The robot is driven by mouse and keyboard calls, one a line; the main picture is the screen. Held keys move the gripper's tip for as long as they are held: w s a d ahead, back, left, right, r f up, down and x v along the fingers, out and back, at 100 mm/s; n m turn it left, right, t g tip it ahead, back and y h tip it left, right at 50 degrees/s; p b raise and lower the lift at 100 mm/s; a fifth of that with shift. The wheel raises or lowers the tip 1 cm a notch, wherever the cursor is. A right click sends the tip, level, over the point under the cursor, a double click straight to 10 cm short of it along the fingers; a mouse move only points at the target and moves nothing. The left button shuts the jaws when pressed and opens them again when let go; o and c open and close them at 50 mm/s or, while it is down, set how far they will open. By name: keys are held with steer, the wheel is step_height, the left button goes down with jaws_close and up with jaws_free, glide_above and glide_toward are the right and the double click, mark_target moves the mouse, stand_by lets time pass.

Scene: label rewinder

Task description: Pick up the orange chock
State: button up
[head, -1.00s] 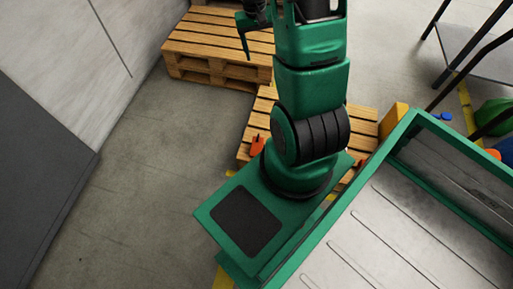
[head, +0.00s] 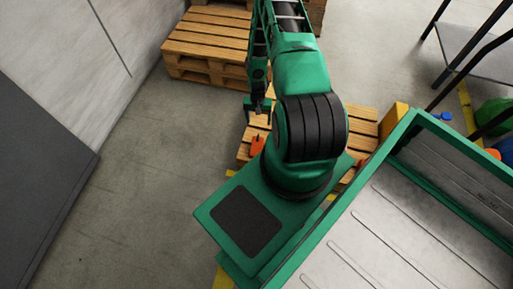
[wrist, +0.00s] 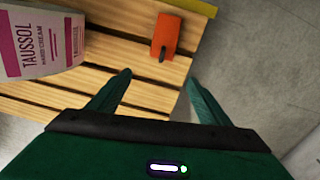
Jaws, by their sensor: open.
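The orange chock (wrist: 165,36) lies on the slats of a wooden pallet near its edge in the wrist view, with a dark part at its lower end. It also shows in the head view (head: 257,146), just left of my arm. My gripper (wrist: 160,86) is open and empty, its two green fingers spread. In the wrist view the chock lies ahead of the gap between the fingertips, apart from them. In the head view my gripper (head: 257,116) hangs just beyond the chock, over the pallet side.
The pallet (head: 362,122) under the chock is partly hidden by my arm. A white and pink Taussol carton (wrist: 40,40) stands on it, left of the chock in the wrist view. Another pallet stack (head: 205,45) stands behind. Bare floor (head: 165,150) lies to the left.

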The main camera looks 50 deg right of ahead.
steer(key=m, duration=0.1)
glide_above(258, 142)
step_height(258, 142, down, 7)
steer(key=shift+a+f, duration=0.15)
steer(key=shift+f, duration=0.05)
step_height(258, 142, down, 5)
steer(key=shift+f, duration=0.1)
steer(key=shift+w+f, duration=0.15)
steer(key=shift+f, duration=2.65)
steer(key=c, duration=1.4)
